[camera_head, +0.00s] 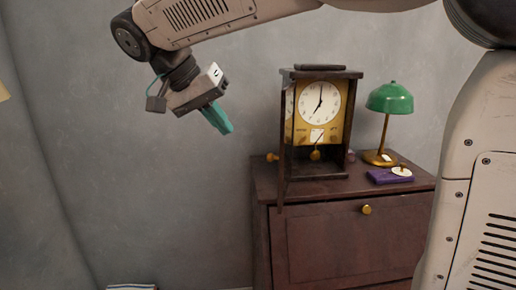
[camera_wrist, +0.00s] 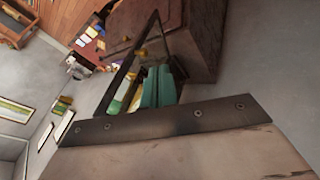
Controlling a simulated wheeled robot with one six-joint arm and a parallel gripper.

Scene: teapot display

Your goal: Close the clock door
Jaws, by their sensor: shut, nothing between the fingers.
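The clock (camera_head: 319,102) stands on the cabinet, with a dark wooden case, white dial and gold lower front. Its dark-framed glass door (camera_head: 282,168) stands open, swung out from the case's left side and seen nearly edge-on. My gripper (camera_head: 222,121) has green fingers, shut and empty, in the air left of the clock and apart from the door in the head view. In the wrist view the green fingers (camera_wrist: 158,76) show in front of a thin dark frame (camera_wrist: 128,66), which looks like the door; I cannot tell the gap between them.
The brown cabinet (camera_head: 340,243) has a round gold knob. A green lamp (camera_head: 389,98) and a purple item (camera_head: 388,177) sit right of the clock. A small orange-brown object (camera_head: 272,157) lies left of it. The grey wall is behind; the left side is free.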

